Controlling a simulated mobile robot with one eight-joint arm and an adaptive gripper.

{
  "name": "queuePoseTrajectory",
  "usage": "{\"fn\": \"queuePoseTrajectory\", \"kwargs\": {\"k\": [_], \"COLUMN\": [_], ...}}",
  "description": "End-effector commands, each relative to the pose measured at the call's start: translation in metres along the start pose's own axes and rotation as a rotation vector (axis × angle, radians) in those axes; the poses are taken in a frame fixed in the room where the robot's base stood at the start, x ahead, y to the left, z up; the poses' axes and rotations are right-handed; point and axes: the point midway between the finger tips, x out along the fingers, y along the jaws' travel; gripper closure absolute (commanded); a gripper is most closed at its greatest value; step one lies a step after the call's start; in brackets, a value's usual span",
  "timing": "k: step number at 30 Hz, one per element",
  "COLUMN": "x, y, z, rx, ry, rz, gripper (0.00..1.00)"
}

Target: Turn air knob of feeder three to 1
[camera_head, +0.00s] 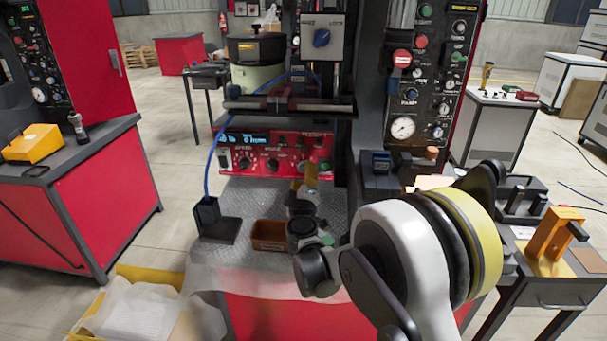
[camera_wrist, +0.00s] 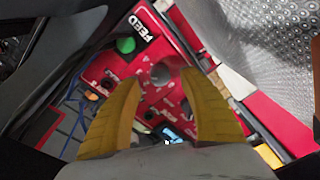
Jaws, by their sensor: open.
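A red control panel (camera_head: 262,152) with a lit blue display (camera_head: 250,138) and a row of dark knobs (camera_head: 243,163) stands at the back of the bench in the head view. Labels there are too small to read, so I cannot tell which knob is the air knob. My gripper (camera_wrist: 158,82) is open, its yellow fingers pointing at the panel. In the wrist view a round grey knob (camera_wrist: 161,75) lies between the fingertips, with gaps to both sides; contact is not visible. A green button (camera_wrist: 125,45) and a FEED label (camera_wrist: 143,30) sit beyond the left finger.
A bowl feeder (camera_head: 257,75) stands above the panel. A blue cable runs down to a dark stand (camera_head: 213,222) at its left. A brown bin (camera_head: 268,236) sits on the textured metal bench. A tall black panel with buttons and a gauge (camera_head: 403,128) rises at the right.

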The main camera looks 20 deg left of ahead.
Motion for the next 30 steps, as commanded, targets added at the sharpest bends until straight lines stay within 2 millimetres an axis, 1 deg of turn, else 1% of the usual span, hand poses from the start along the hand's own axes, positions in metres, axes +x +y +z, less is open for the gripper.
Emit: {"fn": "queuePoseTrajectory", "kwargs": {"k": [1, 3, 6, 10, 17, 18, 20, 21, 22, 23, 30], "x": [0.009, 0.019, 0.03, 0.035, 0.036, 0.036, 0.036, 0.036, 0.036, 0.036, 0.036], "y": [-0.002, -0.002, -0.001, 0.0, 0.001, 0.001, 0.001, 0.001, 0.001, 0.001, 0.001], "z": [0.002, 0.002, 0.001, 0.001, 0.0, 0.0, 0.0, 0.0, 0.0, 0.0, 0.0], "rx": [0.0, 0.0, 0.0, 0.0, 0.0, 0.0, 0.0, 0.0, 0.0, 0.0, 0.0], "ry": [0.0, -0.001, -0.001, -0.001, -0.001, -0.001, -0.001, -0.001, -0.001, -0.001, -0.001], "rz": [0.0, 0.0, 0.001, 0.0, 0.0, 0.0, 0.0, 0.0, 0.0, 0.0, 0.0], "gripper": [0.49, 0.49, 0.49, 0.49, 0.49, 0.57, 0.75, 0.88, 0.97, 1.0, 1.0]}}
